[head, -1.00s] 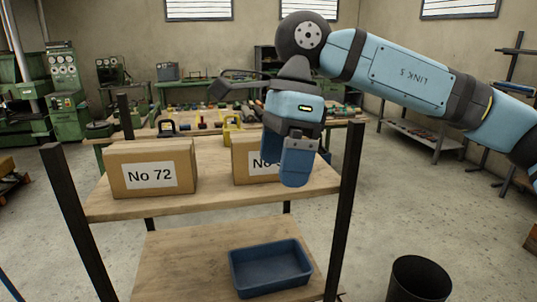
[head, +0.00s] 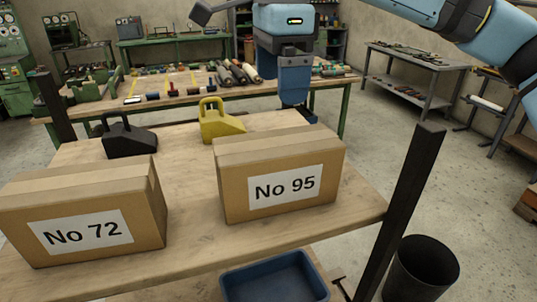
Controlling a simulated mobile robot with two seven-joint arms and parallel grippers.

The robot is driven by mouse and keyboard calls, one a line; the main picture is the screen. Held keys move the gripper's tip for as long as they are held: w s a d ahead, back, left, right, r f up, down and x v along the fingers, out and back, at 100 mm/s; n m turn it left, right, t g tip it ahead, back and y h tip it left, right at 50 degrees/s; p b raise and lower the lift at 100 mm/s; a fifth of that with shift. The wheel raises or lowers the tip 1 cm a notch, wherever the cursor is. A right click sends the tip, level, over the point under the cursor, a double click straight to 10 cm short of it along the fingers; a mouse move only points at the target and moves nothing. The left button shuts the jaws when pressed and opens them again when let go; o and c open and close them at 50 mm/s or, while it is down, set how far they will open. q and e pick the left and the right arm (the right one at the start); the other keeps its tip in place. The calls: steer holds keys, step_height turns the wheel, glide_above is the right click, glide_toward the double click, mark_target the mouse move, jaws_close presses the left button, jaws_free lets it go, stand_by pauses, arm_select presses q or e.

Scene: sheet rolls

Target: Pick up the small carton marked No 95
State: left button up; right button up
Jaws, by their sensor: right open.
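The small carton marked No 95 (head: 278,181) stands upright on the right part of the shelf's top board, its label facing me. A second carton marked No 72 (head: 85,212) stands to its left on the same board. My right gripper (head: 294,105) hangs fingers down above the far side of the No 95 carton, apart from it. It is open and holds nothing that I can see. My left gripper is not in view.
A black object with a handle (head: 129,137) and a yellow one (head: 221,122) stand behind the cartons. Dark posts (head: 410,200) rise at the shelf's corners. A blue tray (head: 275,278) lies below; a black bin (head: 422,272) stands at right.

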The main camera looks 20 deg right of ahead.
mark_target(278, 141)
steer(key=f, duration=0.1)
steer(key=s+f, duration=0.1)
steer(key=shift+s+f+p, duration=0.15)
steer(key=shift+f+p, duration=0.15)
steer(key=shift+f, duration=0.1)
steer(key=f, duration=0.4)
steer(key=shift+w+f+p, duration=0.15)
steer(key=shift+w+p, duration=0.1)
steer(key=shift+p, duration=0.1)
steer(key=shift+f, duration=0.35)
steer(key=shift+s+a+f+p, duration=0.1)
steer(key=shift+f+p, duration=0.35)
steer(key=shift+f, duration=0.05)
step_height(278, 141, down, 4)
steer(key=shift+r+p, duration=0.15)
steer(key=shift+p, duration=0.5)
steer(key=shift+f, duration=0.3)
steer(key=shift+c, duration=1)
steer(key=c, duration=1.1)
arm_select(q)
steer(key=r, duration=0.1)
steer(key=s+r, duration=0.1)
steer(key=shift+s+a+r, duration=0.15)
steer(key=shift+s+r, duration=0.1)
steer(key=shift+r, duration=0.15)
arm_select(e)
steer(key=shift+w+r, duration=0.1)
steer(key=shift+w, duration=0.1)
steer(key=shift+c, duration=0.5)
